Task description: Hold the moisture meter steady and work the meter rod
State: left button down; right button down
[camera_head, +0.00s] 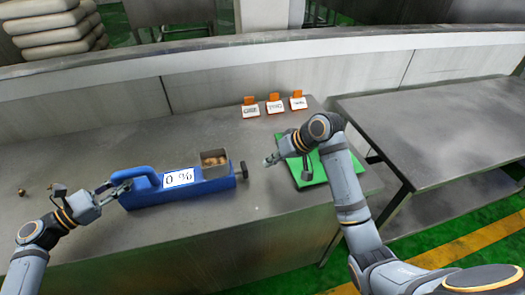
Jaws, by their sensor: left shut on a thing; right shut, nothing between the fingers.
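The blue moisture meter (150,194) lies on the grey metal table. It has a blue loop handle, a white display with dark digits, and an open square cup (214,160) of brown grains. The meter rod (244,170) ends in a dark knob sticking out at the meter's right end. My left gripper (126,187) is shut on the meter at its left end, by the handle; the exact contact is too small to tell. My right gripper (271,160) is shut and empty, to the right of the rod's knob and apart from it.
A green mat (313,180) lies partly under my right arm, with a dark object on it. Three orange-and-white label cards (274,105) stand at the back. Small brass-coloured pieces (21,192) lie far left. A second metal table (440,125) stands right, beyond a gap.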

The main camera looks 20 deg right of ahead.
pick_arm(q)
jog(key=shift+f, duration=0.25)
pick_arm(e)
jog(key=v, duration=0.8)
jog(key=shift+r, duration=0.1)
pick_arm(q)
jog(key=c, duration=1.7)
grip_release()
jog(key=o, duration=0.7)
jog(key=shift+w+a, duration=0.15)
jog(key=shift+w, duration=0.05)
jog(key=shift+o, duration=1.2)
jog(key=shift+s+r, duration=0.15)
pick_arm(e)
jog(key=shift+w, duration=0.1)
jog(key=shift+a+r, duration=0.1)
